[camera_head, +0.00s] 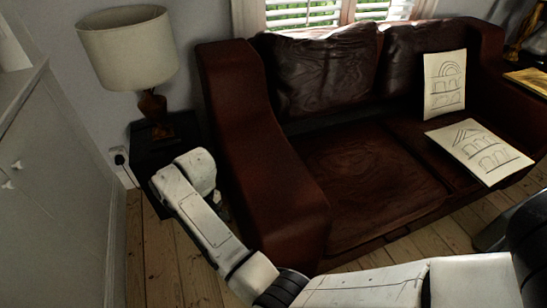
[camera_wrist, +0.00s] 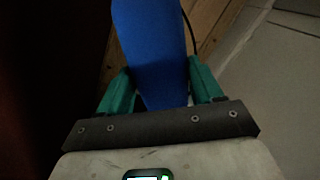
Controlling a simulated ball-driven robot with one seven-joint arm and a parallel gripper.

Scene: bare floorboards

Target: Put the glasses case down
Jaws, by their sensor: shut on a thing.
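The glasses case is a long blue object (camera_wrist: 150,45) in the wrist view. It lies between the two green fingers of my gripper (camera_wrist: 158,75), which is shut on it. The case reaches up past the top edge of the wrist view, so its far end is out of sight. In the head view my arm extends beside the left end of the sofa, in front of the small dark side table (camera_head: 143,163). My gripper and the case cannot be made out there.
A lamp (camera_head: 128,47) stands on the side table. A dark red leather sofa (camera_head: 262,150) fills the middle, with two drawn sheets (camera_head: 444,83) (camera_head: 479,151) on its right. A pale cabinet (camera_head: 58,190) stands at left. Bare floorboards (camera_head: 165,265) show between cabinet and sofa.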

